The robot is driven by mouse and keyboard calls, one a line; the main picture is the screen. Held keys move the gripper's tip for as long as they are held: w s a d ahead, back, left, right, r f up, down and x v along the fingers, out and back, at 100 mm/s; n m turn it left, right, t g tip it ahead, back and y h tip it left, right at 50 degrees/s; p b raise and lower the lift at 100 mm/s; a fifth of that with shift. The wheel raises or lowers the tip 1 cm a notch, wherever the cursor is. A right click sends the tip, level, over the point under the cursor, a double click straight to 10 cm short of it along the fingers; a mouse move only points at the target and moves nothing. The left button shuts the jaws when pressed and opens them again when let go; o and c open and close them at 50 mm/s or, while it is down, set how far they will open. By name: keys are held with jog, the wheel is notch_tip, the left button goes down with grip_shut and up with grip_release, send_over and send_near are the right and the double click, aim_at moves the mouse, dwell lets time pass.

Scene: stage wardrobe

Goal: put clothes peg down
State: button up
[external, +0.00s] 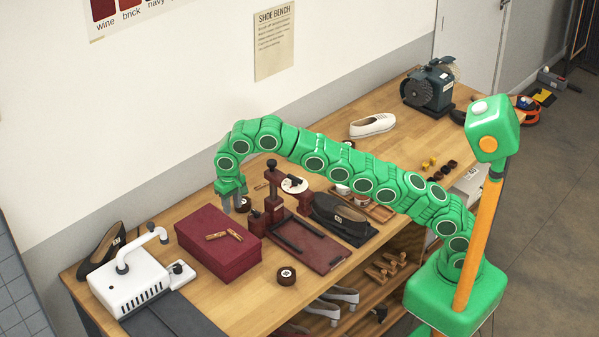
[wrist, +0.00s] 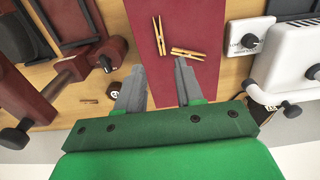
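Two wooden clothes pegs lie on the lid of a dark red box (external: 212,262). One peg (external: 215,236) lies nearly across the lid and the other (external: 235,235) lies slanted beside it. In the wrist view the pegs (wrist: 158,36) (wrist: 186,53) lie on the red lid (wrist: 137,10), just beyond my fingertips. My gripper (external: 236,207) is above the back edge of the box, pointing down. In the wrist view my gripper (wrist: 158,80) has its two grey fingers spread apart, with nothing between them. The pegs are apart from the fingers.
A white machine (external: 132,286) with a bent arm stands left of the box. A dark red press (external: 273,190) and tray (external: 310,250) stand to the right. A small round tin (external: 287,276) sits near the front edge. A white shoe (external: 373,126) lies farther back.

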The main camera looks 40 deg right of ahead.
jog(key=shift+r, duration=0.25)
jog(key=d+r, duration=0.3)
jog(key=d, duration=0.5)
jog(key=d+r, duration=0.3)
jog(key=d, duration=0.6)
jog(key=s+d+r+m, duration=0.1)
jog(key=s+d, duration=0.4)
jog(key=d, duration=0.3)
jog(key=s+d+r, duration=0.1)
jog(key=s+d, duration=0.4)
jog(key=d, duration=0.3)
jog(key=s+d+f+g, duration=0.1)
jog(key=s+d+f, duration=0.1)
jog(key=s+d, duration=1.05)
jog(key=s+d+f, duration=0.2)
jog(key=s+f, duration=0.2)
jog(key=s, duration=0.6)
jog(key=s+d+f+n, duration=0.1)
jog(key=s+d+f, duration=0.1)
jog(key=s, duration=0.9)
jog(key=shift+s+f+g, duration=0.3)
jog(key=shift+f+g, duration=0.1)
jog(key=shift+f, duration=0.5)
jog(key=shift+d, duration=0.1)
